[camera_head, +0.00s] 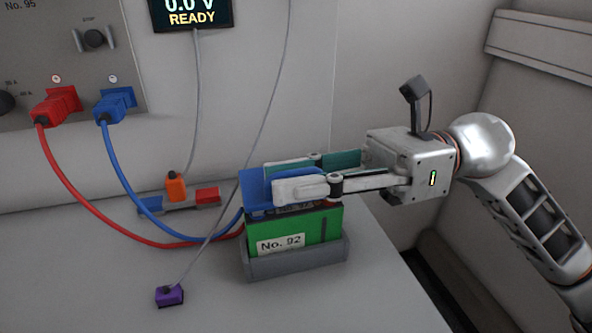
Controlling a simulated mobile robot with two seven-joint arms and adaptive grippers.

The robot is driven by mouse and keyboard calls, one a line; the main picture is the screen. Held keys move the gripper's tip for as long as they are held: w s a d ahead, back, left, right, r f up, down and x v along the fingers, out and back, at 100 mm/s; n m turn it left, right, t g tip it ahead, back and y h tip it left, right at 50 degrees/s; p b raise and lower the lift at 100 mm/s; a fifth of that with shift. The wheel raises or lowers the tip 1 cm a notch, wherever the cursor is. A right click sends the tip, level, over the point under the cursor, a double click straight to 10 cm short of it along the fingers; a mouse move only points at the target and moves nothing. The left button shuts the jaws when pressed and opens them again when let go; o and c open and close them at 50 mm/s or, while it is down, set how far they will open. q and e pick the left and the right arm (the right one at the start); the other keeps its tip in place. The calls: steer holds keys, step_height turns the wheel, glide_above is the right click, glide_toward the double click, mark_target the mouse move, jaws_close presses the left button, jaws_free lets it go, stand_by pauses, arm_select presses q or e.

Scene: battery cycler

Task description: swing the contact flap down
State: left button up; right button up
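The battery sits upright in a grey holder (297,263). I cannot tell whether either finger touches the plate. The fingers hide much of the battery's top. My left gripper is not in view.
Red (58,106) and blue (115,105) plugs sit in the panel; their cables run down towards the holder. An orange clip (176,187) and a purple block (170,295) on a thin cord are to the left. The display (192,13) reads READY.

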steer(key=shift+w+r, duration=0.1)
steer(key=shift+d, duration=0.1)
steer(key=shift+w+d, duration=0.1)
steer(key=shift+d, duration=0.2)
steer(key=v, duration=1.1)
steer(key=shift+d, duration=0.15)
